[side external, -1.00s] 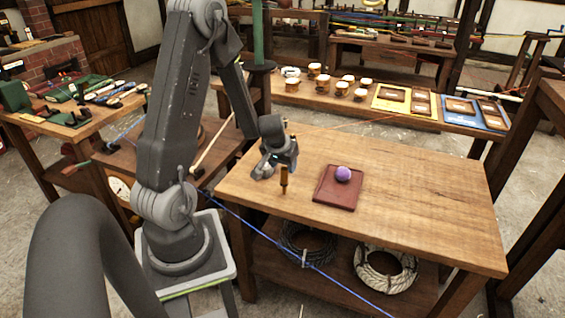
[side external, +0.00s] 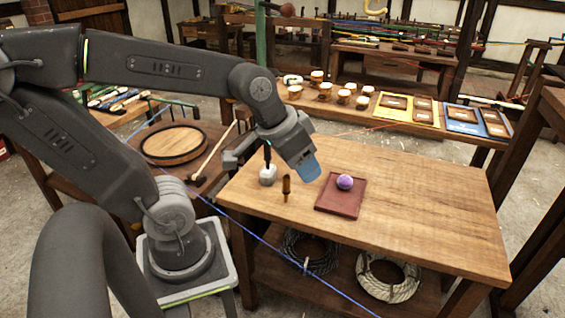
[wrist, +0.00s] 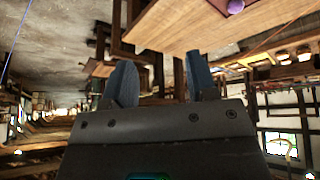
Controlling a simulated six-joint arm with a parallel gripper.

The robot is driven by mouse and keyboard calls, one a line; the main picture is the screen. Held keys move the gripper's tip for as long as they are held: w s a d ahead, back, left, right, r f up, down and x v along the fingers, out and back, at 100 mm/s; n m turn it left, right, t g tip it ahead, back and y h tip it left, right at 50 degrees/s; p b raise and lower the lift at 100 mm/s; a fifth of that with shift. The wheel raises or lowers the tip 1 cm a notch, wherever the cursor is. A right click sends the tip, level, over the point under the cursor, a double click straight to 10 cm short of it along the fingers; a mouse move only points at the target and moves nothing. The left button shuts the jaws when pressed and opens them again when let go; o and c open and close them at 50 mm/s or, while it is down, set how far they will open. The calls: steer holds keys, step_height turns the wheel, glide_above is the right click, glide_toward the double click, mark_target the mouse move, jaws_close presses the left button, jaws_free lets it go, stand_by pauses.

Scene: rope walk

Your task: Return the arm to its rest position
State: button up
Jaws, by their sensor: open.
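My gripper (side external: 309,167) hangs above the left half of the wooden table, with its bluish fingers pointing down and to the right. In the wrist view, the two fingers of my gripper (wrist: 161,75) stand apart with nothing between them. A purple ball (side external: 345,182) rests on a dark red square tray (side external: 340,206) on the table. The ball also shows at the top of the wrist view (wrist: 236,6). An upright brown peg-like tool (side external: 286,188) and a small grey round thing with a dark stem (side external: 267,175) stand near the table's left side.
The right half of the wooden table (side external: 430,215) is clear. Rope coils (side external: 388,277) lie on its lower shelf. A blue line (side external: 258,240) runs past its front. Behind stands a bench with several cups (side external: 345,96) and framed boards (side external: 408,108). A round barrel top (side external: 173,143) is at the left.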

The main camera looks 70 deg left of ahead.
steer(key=shift+m, duration=0.3)
steer(key=s, duration=0.1)
steer(key=s+r, duration=0.1)
steer(key=s+d, duration=0.1)
steer(key=s, duration=0.1)
steer(key=shift+d+r, duration=0.1)
steer(key=shift+r, duration=0.1)
stand_by(0.8)
